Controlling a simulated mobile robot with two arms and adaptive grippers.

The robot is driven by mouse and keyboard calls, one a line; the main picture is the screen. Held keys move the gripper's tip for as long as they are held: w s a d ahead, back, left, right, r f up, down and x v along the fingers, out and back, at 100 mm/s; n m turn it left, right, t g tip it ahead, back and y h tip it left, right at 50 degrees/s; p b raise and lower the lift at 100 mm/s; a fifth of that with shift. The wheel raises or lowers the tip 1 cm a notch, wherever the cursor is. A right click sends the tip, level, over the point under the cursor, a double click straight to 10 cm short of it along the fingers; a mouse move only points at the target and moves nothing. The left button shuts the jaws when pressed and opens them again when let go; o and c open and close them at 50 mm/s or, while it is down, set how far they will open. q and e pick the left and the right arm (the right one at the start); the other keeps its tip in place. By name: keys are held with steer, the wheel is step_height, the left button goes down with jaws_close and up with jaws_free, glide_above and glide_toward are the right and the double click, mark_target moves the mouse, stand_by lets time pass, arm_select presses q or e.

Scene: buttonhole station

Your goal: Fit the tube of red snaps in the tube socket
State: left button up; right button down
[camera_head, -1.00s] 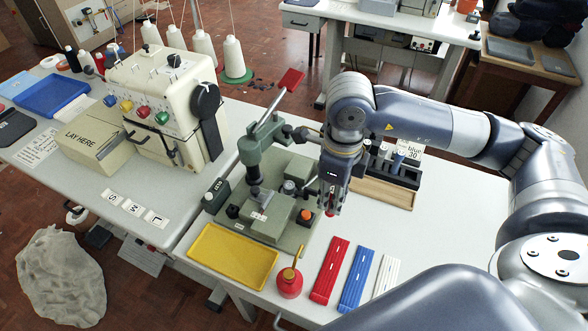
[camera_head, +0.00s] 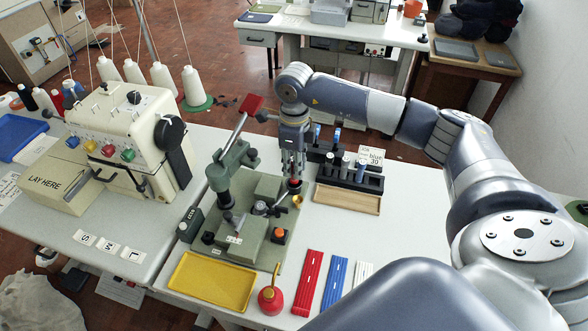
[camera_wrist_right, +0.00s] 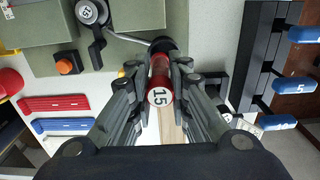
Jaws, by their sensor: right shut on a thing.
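My right gripper (camera_head: 294,180) is shut on the tube of red snaps (camera_wrist_right: 160,72). In the right wrist view the tube has a clear red body and a white end marked 15, between the two fingers. In the head view its red lower part (camera_head: 294,184) shows below the fingers, beside the green press (camera_head: 262,205). A small brass-coloured cup (camera_head: 297,201) stands just below it in the picture. In the wrist view a dark round fitting (camera_wrist_right: 163,46) on a curved rod lies at the tube's far end; I cannot tell whether they touch. My left gripper is out of view.
A black rack (camera_head: 352,178) with blue-capped tubes stands right of the gripper, behind a wooden tray (camera_head: 347,200). A yellow tray (camera_head: 213,282), red oil can (camera_head: 270,299) and red, blue and white strips (camera_head: 309,284) lie in front. The table's right side is clear.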

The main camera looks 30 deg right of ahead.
steer(key=shift+w+d, duration=0.15)
steer(key=shift+w, duration=0.15)
step_height(320, 180, down, 3)
steer(key=shift+f+p, duration=0.1)
steer(key=shift+p, duration=0.65)
steer(key=shift+f, duration=0.15)
steer(key=shift+f, duration=0.1)
steer(key=shift+f+b, duration=0.3)
steer(key=shift+b, duration=0.1)
steer(key=c, duration=1.5)
jaws_free()
steer(key=shift+r, duration=0.2)
